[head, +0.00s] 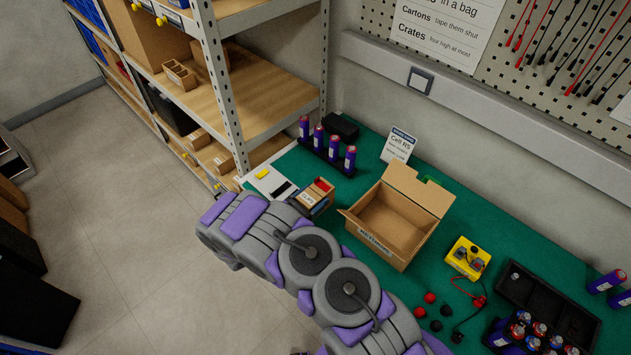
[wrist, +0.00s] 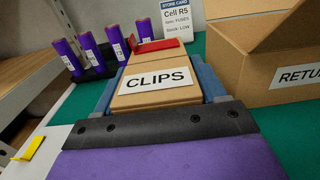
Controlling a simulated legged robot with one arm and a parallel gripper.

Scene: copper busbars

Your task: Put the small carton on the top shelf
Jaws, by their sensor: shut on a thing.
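The small carton is brown with a white CLIPS label (wrist: 158,79). In the head view it shows at the bench's left end, just beyond my wrist (head: 314,197). My gripper (wrist: 157,84) is shut on it, with a blue-grey finger along each side. Something red shows at the carton's far end. I cannot tell whether the carton touches the bench. The shelf rack stands behind and left of the bench. Its upper board (head: 236,12) shows at the picture's top edge, with a bare board (head: 262,92) below it. Whether a higher shelf exists is out of view.
An open RETURNS carton (head: 388,228) stands right of the small carton on the green bench (head: 480,215). Purple cells in a black holder (head: 328,157) and a sign card (head: 398,146) stand behind it. A perforated rack post (head: 220,85) stands at the shelf's front corner.

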